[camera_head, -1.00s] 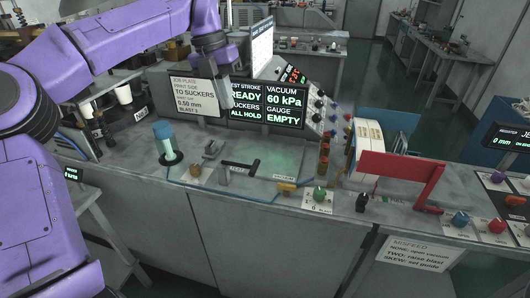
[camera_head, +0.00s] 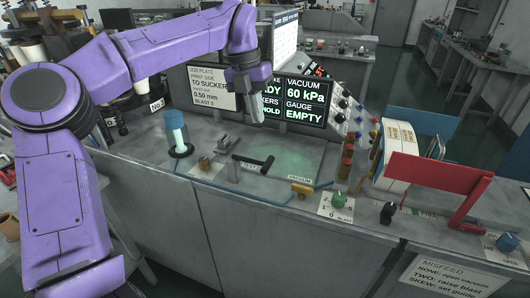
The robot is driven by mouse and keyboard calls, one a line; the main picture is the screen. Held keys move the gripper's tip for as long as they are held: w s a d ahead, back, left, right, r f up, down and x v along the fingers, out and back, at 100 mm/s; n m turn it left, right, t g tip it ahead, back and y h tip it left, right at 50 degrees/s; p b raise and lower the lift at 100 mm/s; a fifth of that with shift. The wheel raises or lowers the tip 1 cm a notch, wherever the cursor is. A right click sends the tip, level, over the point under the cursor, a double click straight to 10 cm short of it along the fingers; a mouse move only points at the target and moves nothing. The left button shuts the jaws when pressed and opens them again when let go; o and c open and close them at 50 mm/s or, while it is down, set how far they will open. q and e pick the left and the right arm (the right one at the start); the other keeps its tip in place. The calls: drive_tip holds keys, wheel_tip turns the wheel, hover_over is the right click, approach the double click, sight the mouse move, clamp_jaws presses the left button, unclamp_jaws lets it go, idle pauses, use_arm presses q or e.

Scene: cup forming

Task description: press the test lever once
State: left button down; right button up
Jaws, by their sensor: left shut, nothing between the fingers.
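My left gripper (camera_head: 258,117) is shut and empty. It points down in the air in front of the dark status screen (camera_head: 304,101) and hides part of its text. Below it on the bench is a black T-shaped handle (camera_head: 253,164) on a short post, beside a pale greenish plate (camera_head: 291,156). The gripper appears apart from this handle. A red bar-shaped lever (camera_head: 438,175) stands farther right on the bench. No label naming the test lever is readable, so I cannot tell which one it is. My right gripper is not in view.
A brass vacuum knob (camera_head: 302,190), a green knob (camera_head: 338,200) and a black knob (camera_head: 388,212) line the front edge. A job-plate sign (camera_head: 214,88) stands behind.

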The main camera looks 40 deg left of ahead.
sight(268, 162)
use_arm(q)
drive_tip(key=f, duration=0.4)
drive_tip(key=d+f+p, duration=0.1)
drive_tip(key=f, duration=0.2)
drive_tip(key=d+f+p, duration=0.1)
drive_tip(key=f, duration=0.3)
drive_tip(key=shift+w+f, duration=0.3)
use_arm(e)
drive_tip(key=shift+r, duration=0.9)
use_arm(q)
drive_tip(key=shift+d, duration=0.15)
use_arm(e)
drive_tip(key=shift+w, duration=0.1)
